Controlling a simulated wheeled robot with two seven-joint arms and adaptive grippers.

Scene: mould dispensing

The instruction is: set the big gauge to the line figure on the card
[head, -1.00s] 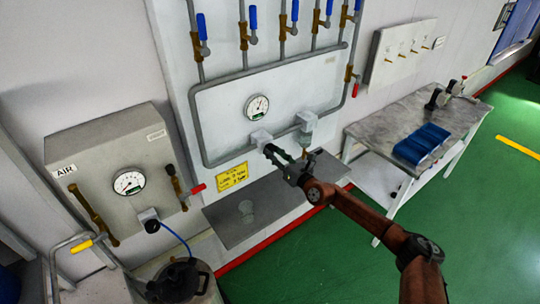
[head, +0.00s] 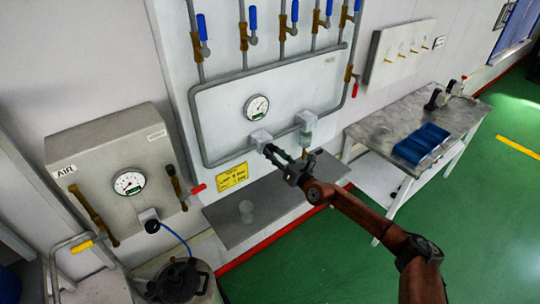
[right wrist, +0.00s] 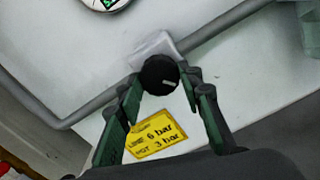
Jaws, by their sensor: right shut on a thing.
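A round white gauge (head: 257,107) sits on the grey wall panel; only its lower edge shows in the right wrist view (right wrist: 104,3). Another round gauge (head: 129,183), larger in the picture, is on the box marked AIR. A black knob (right wrist: 159,74) with a white mark sits on a pale block (head: 259,138) below the panel gauge. My right gripper (head: 270,151) is shut on this knob, with a finger on each side (right wrist: 162,82). The yellow card (head: 232,176) reads line 6 bar and a second line of 3 bar (right wrist: 156,136). My left gripper is not in view.
Grey pipes with blue-handled valves (head: 253,20) run above the panel. A clear bowl unit (head: 306,127) hangs right of the knob. A grey shelf (head: 290,196) lies below. A table with a blue bin (head: 421,144) stands to the right. A lidded pot (head: 180,281) stands lower left.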

